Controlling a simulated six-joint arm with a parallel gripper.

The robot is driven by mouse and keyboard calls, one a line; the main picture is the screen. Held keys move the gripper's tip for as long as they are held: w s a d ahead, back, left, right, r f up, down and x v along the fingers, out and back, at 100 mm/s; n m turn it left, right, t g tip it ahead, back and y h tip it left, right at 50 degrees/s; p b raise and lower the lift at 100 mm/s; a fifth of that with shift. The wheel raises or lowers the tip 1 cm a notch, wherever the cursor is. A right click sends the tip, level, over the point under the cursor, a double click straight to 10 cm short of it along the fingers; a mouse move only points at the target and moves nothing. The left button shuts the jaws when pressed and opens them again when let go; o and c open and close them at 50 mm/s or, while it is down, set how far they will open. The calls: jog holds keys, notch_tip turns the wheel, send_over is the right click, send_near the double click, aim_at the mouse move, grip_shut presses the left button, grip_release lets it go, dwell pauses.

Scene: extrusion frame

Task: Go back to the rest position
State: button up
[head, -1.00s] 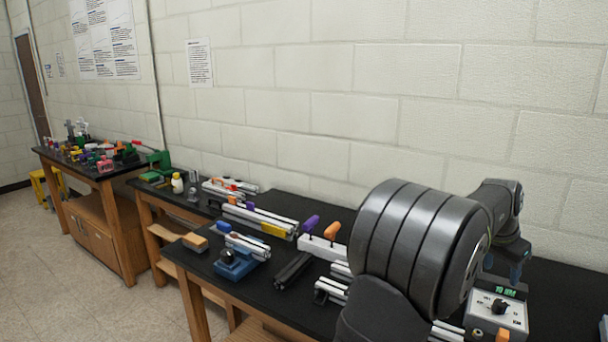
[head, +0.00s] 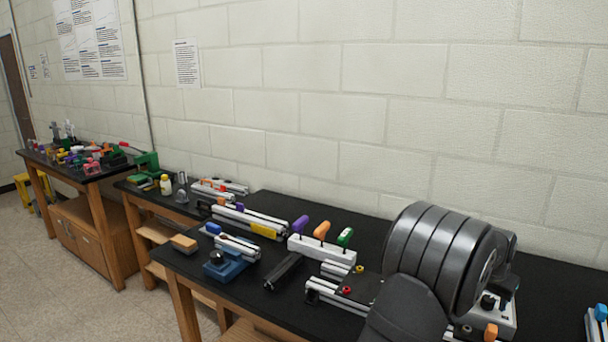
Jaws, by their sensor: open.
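My arm fills the lower right of the head view. Its large ribbed dark-grey link stands in front of the bench. Part of my wrist shows behind that link, over the grey control box (head: 506,318). My gripper's fingers are hidden behind the arm, so I see no jaws and nothing held. A white rack (head: 322,250) on the black bench bears a purple-handled tool (head: 300,224), an orange-handled tool (head: 322,230) and a green-handled tool (head: 345,237), all upright.
Silver extrusions (head: 334,295) lie just left of my arm, with a dark plate beside them. A blue fixture (head: 229,266) and a tan-topped block (head: 184,243) sit near the front edge. A blue-topped item (head: 600,313) is at far right. The black bench top (head: 560,275) is bare behind it.

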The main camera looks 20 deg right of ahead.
jog(key=shift+n, duration=0.3)
jog(key=v, duration=1.7)
jog(key=w+a+r+n, duration=0.1)
jog(key=a+r+n, duration=0.1)
jog(key=a, duration=0.9)
jog(key=shift+w+r+n, duration=0.3)
jog(key=shift+n, duration=0.2)
